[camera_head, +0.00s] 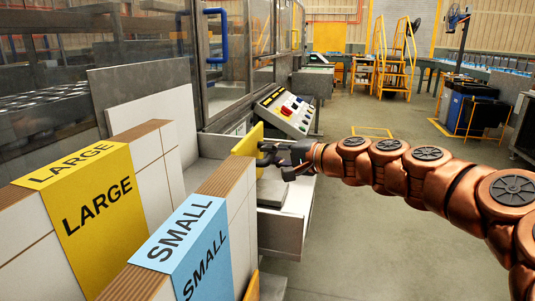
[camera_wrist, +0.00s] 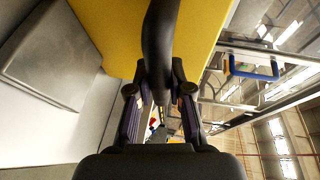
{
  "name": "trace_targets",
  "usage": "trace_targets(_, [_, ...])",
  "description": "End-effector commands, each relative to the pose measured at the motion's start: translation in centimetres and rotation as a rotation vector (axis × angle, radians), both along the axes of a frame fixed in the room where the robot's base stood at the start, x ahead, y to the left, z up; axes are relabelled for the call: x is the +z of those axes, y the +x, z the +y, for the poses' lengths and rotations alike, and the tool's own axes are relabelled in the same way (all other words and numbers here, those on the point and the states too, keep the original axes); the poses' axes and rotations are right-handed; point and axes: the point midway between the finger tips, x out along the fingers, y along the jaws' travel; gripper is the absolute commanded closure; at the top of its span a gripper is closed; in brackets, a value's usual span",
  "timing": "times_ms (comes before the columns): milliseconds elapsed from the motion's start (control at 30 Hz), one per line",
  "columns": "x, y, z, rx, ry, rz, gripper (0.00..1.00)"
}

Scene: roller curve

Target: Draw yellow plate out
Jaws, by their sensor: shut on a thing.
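The yellow plate (camera_head: 246,141) stands upright beside the machine, past the boxes, in the head view. My gripper (camera_head: 266,154) is at its right side, shut on it. In the wrist view the yellow plate (camera_wrist: 110,30) fills the top middle. A dark curved bar (camera_wrist: 160,35) crosses it and runs down between the fingers of my gripper (camera_wrist: 158,92); I cannot tell clearly whether it belongs to the plate. The plate's lower edge is partly hidden by the boxes and gripper in the head view.
A grey block (camera_head: 272,191) sits below my gripper in a pale open bay (camera_head: 283,229). A control panel (camera_head: 289,110) stands just behind. Boxes labelled LARGE (camera_head: 98,205) and SMALL (camera_head: 188,245) fill the near left. The floor (camera_head: 375,235) at right is clear.

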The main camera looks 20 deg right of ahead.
Motion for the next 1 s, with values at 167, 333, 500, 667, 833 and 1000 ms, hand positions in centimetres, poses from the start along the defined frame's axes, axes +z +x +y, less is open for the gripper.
trace_targets(167, [-0.1, -1.1, -1.5, 0.004, -0.001, -0.001, 1.0])
trace_targets(333, [0.0, -1.5, -2.1, 0.003, -0.001, -0.001, 1.0])
trace_targets(500, [0.0, -1.5, -2.2, 0.002, -0.001, -0.002, 1.0])
trace_targets(667, [0.1, -1.5, -2.3, 0.001, -0.001, -0.002, 1.0])
trace_targets(833, [0.0, -1.5, -2.1, 0.004, -0.001, -0.001, 0.63])
trace_targets(1000, [0.0, -1.5, -2.0, 0.007, 0.0, -0.001, 0.55])
